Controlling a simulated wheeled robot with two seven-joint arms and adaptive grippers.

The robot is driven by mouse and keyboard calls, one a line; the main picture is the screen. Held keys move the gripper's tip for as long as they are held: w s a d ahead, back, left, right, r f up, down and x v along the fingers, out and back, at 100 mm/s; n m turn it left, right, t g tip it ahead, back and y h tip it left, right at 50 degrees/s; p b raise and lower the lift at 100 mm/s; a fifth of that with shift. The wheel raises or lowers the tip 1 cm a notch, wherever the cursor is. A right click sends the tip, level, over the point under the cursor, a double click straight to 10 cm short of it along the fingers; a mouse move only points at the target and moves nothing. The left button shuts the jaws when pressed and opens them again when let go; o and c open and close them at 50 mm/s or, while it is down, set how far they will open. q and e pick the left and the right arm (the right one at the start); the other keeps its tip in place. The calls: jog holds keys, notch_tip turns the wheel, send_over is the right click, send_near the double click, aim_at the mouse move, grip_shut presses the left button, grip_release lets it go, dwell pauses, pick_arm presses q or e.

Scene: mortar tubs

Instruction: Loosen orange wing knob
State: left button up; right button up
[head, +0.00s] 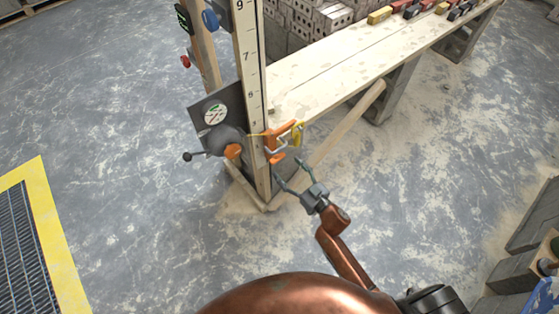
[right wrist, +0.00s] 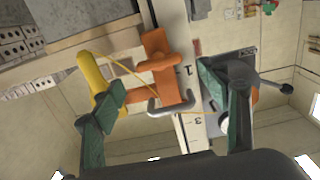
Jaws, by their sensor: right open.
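An orange clamp (head: 280,132) with a bent grey metal bar sits on the tall white scale post. A small orange wing-shaped knob (head: 277,158) shows at its lower part; it also shows in the right wrist view (right wrist: 157,63), with the clamp's orange body and the bar. My right gripper (head: 290,174) is open, just in front of and below the clamp. In the right wrist view its green-tipped fingers (right wrist: 163,82) stand apart on either side of the orange parts. I cannot see contact with the knob. My left gripper is not in view.
A yellow handle (head: 297,133) hangs right beside the clamp, with a thin yellow line. A grey plate with a dial (head: 215,113) and a ball-ended lever (head: 200,154) are left of the post. A plank bench (head: 340,70) runs to the back right.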

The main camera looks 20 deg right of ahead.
aim_at(279, 160)
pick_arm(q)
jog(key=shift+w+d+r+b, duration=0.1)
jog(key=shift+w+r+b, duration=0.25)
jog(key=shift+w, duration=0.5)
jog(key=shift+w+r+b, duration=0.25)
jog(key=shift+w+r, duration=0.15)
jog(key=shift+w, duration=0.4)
pick_arm(e)
jog(key=shift+x, duration=2.6)
jog(key=shift+c, duration=0.6)
jog(key=shift+f, duration=0.1)
jog(key=c, duration=1)
jog(key=shift+c, duration=0.2)
